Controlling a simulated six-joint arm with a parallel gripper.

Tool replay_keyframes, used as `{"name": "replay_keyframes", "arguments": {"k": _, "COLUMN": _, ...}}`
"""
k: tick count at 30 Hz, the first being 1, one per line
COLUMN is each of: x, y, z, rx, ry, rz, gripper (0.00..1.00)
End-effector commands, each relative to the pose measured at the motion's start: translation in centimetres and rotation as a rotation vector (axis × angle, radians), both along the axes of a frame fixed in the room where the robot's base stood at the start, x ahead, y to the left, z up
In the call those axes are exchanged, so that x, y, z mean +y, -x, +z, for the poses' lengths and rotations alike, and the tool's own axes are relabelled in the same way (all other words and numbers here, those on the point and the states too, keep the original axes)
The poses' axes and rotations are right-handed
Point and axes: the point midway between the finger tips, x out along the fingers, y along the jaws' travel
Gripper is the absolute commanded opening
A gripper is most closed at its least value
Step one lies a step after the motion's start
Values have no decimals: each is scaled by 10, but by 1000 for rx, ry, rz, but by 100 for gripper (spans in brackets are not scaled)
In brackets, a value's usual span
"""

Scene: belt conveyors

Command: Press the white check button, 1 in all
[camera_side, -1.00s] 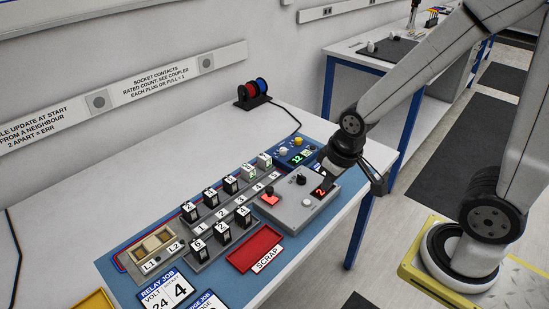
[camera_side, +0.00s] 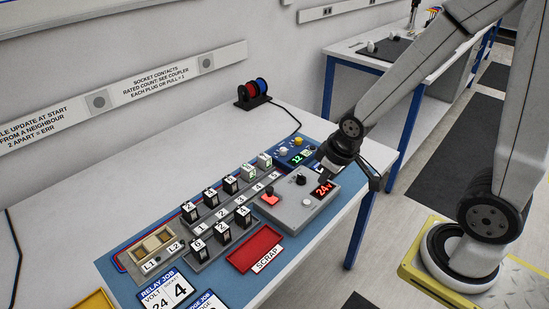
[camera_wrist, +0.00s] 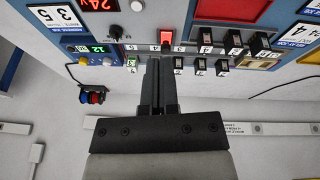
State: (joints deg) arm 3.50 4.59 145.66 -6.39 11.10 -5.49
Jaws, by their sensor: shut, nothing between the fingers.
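A small round white button (camera_side: 306,201) sits on the front part of the grey box (camera_side: 283,213); it also shows at the top edge of the wrist view (camera_wrist: 137,5). No check label on it can be read. My gripper (camera_side: 324,168) is shut and empty, above the back right part of the grey box and apart from the white button. In the wrist view my gripper's fingers (camera_wrist: 160,68) are together with nothing between them. The box also has a black knob (camera_side: 301,180), a red square pad (camera_side: 270,197) and a red display (camera_side: 323,189) reading 24v.
A blue box (camera_side: 296,157) with a green 12 display, a pale knob (camera_side: 283,149) and a yellow knob (camera_side: 297,141) stands behind. Several black relays (camera_side: 222,230) stand in rows to the left. A red scrap tray (camera_side: 250,258) lies in front. The table behind is mostly clear.

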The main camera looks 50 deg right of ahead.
Motion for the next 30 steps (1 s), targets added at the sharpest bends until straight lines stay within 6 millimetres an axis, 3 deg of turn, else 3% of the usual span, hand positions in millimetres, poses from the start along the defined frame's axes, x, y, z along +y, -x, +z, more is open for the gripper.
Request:
{"name": "replay_keyframes", "arguments": {"k": 15, "x": -48, "y": -52, "z": -36, "rx": -251, "ry": 190, "rz": 439, "gripper": 0}}
{"name": "replay_keyframes", "arguments": {"k": 30, "x": -57, "y": -69, "z": -56, "rx": -466, "ry": 263, "rz": 746, "gripper": 0}}
